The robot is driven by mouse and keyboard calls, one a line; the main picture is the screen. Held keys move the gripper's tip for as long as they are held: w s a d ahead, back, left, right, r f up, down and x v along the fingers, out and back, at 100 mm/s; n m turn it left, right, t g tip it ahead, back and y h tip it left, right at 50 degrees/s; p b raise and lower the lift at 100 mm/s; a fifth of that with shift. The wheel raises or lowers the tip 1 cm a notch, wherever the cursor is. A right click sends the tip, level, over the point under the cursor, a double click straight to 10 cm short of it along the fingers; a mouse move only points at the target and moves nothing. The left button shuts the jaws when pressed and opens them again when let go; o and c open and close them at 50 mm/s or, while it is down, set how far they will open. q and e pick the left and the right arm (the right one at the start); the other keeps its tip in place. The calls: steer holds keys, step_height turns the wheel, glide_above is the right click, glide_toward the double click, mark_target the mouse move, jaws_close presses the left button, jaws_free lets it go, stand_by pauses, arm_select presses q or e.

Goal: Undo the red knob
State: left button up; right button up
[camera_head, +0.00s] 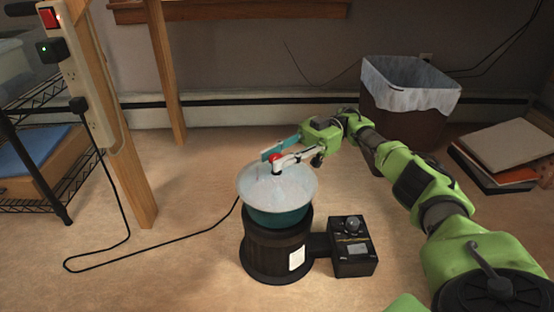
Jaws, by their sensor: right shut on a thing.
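The red knob (276,158) sits at the top centre of a pale, cloudy domed lid (258,187). The lid covers a teal bowl (279,216) on a dark round base (276,245). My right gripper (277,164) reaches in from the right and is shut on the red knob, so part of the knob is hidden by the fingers. My left gripper is not in view.
A dark control box (353,256) with a dial joins the base on the right. A black cord (160,258) runs left to a power strip (75,70) on a wooden leg (139,190). A lined bin (408,95) and stacked boxes (500,150) stand at the back right.

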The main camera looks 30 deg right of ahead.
mark_target(278, 156)
steer(key=o, duration=1.1)
steer(key=shift+r, duration=0.1)
step_height(278, 156, up, 10)
steer(key=shift+f, duration=0.1)
